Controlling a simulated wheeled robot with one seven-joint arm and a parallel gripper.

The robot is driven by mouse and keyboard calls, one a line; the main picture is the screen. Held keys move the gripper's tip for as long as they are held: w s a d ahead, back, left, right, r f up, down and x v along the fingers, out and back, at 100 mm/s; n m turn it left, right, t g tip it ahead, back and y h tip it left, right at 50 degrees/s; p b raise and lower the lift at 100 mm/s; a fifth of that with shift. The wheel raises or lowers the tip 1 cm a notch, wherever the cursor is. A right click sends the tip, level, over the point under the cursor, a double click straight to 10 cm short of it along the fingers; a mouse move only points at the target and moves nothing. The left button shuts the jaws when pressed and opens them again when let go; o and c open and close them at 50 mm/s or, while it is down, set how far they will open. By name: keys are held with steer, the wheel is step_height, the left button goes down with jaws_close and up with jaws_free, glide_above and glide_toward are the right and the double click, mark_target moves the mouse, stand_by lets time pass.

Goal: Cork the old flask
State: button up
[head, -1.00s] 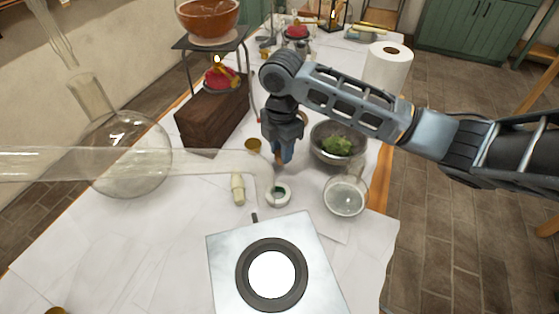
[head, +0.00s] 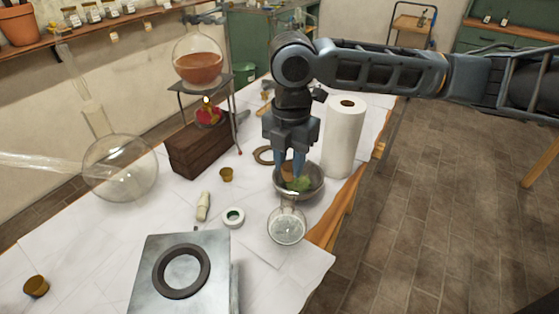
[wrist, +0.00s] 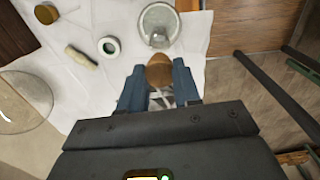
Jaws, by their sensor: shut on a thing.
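My gripper (head: 291,170) is shut on a brown cork (wrist: 160,69), which shows between the blue fingers in the wrist view. In the head view the gripper is in front of the metal bowl (head: 318,187) of green leaves, and the cork is mostly hidden by the fingers. A small clear flask (head: 287,227) stands just nearer than the gripper; it also shows above the cork in the wrist view (wrist: 158,20). A large empty round flask (head: 120,168) stands at the left. I cannot tell which is the old flask.
A round flask of amber liquid (head: 199,64) stands on a stand over a red burner. A wooden block (head: 198,150), paper roll (head: 344,140), white ring (head: 233,217), cream stopper (head: 203,207), two loose corks (head: 226,174) (head: 36,286) and a hotplate (head: 210,260) occupy the table.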

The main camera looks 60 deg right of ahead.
mark_target(289, 178)
steer(key=shift+f+b, duration=1.85)
steer(key=shift+f, duration=0.55)
steer(key=shift+f+b, duration=0.8)
steer(key=shift+f, duration=0.65)
stand_by(2.6)
steer(key=o, duration=1.4)
steer(key=shift+r, duration=0.2)
